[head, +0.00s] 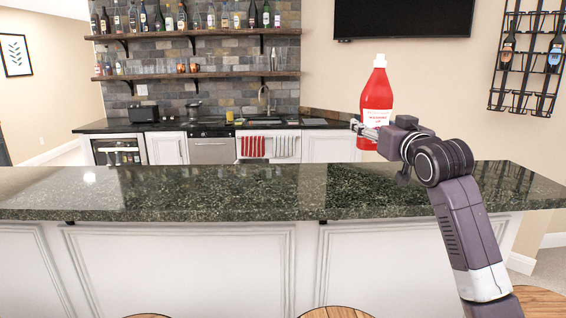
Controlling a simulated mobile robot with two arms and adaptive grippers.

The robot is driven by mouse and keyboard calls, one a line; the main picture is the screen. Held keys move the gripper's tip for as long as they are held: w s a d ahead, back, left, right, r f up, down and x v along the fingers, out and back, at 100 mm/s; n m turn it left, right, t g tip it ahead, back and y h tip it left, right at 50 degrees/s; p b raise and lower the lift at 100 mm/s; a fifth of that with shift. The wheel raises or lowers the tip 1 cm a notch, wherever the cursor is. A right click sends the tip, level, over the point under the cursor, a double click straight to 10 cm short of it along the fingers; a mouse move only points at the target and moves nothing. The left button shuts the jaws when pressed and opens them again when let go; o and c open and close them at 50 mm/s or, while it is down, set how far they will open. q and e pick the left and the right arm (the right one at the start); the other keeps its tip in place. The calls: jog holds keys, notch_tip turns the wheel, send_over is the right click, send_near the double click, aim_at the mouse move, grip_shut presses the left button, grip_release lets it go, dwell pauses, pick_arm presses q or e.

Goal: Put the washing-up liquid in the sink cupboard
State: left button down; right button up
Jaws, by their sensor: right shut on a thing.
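The washing-up liquid is a red bottle (376,98) with a white cap and a white label. My right gripper (368,131) is shut on it at its lower part and holds it upright. In the picture the bottle shows above the far edge of the bar counter, right of centre. The sink basin itself is hard to make out. My left gripper is not in view.
A long dark granite bar counter (200,194) with white panels crosses the view between me and the back kitchen; its top is clear. Wooden stool tops (337,312) show at the bottom edge. Bottle shelves (200,75) hang above the back counter, and a wire rack (527,60) hangs at right.

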jog(key=f, duration=0.2)
jog(key=a+f, duration=0.1)
jog(key=f, duration=0.1)
jog(key=w+a+f, duration=0.1)
jog(key=f, duration=0.1)
jog(key=shift+a+f, duration=0.15)
jog(key=shift+f, duration=0.1)
jog(key=s+a+f, duration=0.2)
jog(key=s+f, duration=0.1)
jog(key=f, duration=0.3)
jog(key=s+a+f, duration=0.2)
jog(key=s+f, duration=0.1)
jog(key=f, duration=0.3)
jog(key=s+f, duration=1.2)
jog(key=s, duration=0.3)
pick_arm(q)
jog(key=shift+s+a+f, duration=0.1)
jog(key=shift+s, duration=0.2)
pick_arm(e)
jog(key=s+d+f+h, duration=0.1)
jog(key=s+f, duration=0.1)
jog(key=s, duration=0.8)
jog(key=s+d+f+m+h, duration=0.1)
jog(key=s+d+f, duration=0.1)
jog(key=s, duration=0.9)
jog(key=shift+f+m+h, duration=0.3)
jog(key=shift+f, duration=0.05)
